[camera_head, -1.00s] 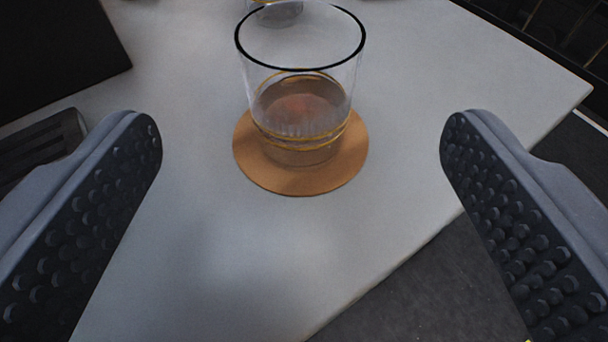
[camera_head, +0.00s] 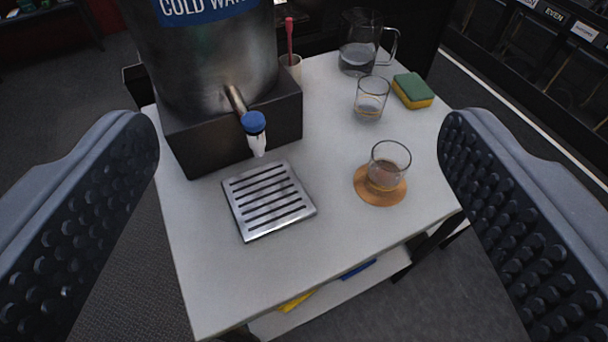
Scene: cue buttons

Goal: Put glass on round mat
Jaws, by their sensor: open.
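A clear glass (camera_head: 388,163) with a dark rim stands upright on the round tan mat (camera_head: 376,198) at the right side of the white table. The mat shows around the lower part of the glass. A second clear glass (camera_head: 370,97) stands on the bare table farther back. My gripper (camera_head: 300,140) is open and empty, with one finger at each side of the view. It is well back from and above the table, and touches neither glass nor mat.
A metal cold water dispenser (camera_head: 205,60) with a blue tap (camera_head: 253,122) stands on a dark base at the back left. A slotted metal drip tray (camera_head: 267,200) lies before it. A glass pitcher (camera_head: 358,45) and a green-yellow sponge (camera_head: 413,91) are at the back right. The front table is clear.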

